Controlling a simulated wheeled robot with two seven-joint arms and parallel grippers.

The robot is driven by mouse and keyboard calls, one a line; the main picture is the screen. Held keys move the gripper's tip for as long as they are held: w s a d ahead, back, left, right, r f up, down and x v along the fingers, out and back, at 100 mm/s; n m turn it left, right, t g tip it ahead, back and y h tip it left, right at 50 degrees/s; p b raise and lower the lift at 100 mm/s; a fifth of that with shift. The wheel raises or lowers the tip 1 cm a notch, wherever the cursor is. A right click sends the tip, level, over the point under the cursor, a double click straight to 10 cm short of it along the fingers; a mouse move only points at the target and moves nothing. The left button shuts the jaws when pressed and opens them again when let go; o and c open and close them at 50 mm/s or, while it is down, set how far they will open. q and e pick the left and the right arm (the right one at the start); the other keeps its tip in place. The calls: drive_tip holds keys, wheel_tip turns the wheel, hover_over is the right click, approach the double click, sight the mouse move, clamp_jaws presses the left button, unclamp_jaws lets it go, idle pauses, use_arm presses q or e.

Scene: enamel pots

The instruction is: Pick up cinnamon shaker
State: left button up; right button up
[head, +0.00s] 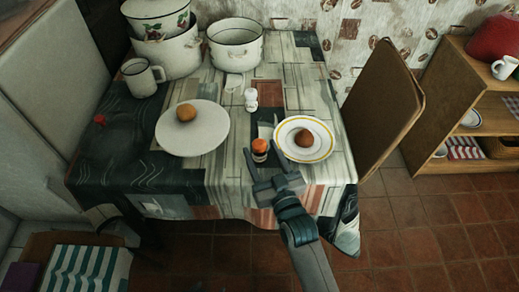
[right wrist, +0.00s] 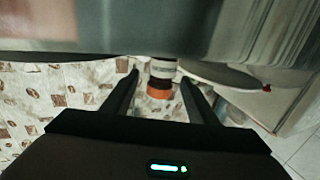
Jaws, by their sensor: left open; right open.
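The cinnamon shaker (head: 259,146), a small jar with an orange cap and a pale label, stands upright near the front of the table. In the right wrist view the shaker (right wrist: 159,92) appears upside down between the fingertips, with a gap on both sides. My right gripper (head: 260,150) is open and comes in from the front edge, with one finger on each side of the shaker. It also shows in the right wrist view (right wrist: 160,78). The fingers partly hide the shaker's lower part in the head view. My left gripper is not in view.
A yellow-rimmed plate (head: 285,133) with a brown item sits close right of the shaker. A white plate (head: 207,142) with a bun lies left. A white shaker (head: 251,98) stands behind. A mug (head: 139,77) and large pots (head: 236,43) fill the back. A chair (head: 385,110) stands right.

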drive_tip(key=shift+w+a, duration=0.1)
drive_tip(key=shift+w, duration=0.25)
drive_tip(key=shift+w, duration=0.1)
drive_tip(key=shift+f+p+x, duration=0.15)
drive_tip(key=shift+p+x, duration=0.1)
drive_tip(key=shift+x, duration=1)
drive_tip(key=shift+f+p+x, duration=0.15)
drive_tip(key=shift+p+x, duration=0.1)
drive_tip(key=shift+x, duration=0.95)
drive_tip(key=c, duration=1.2)
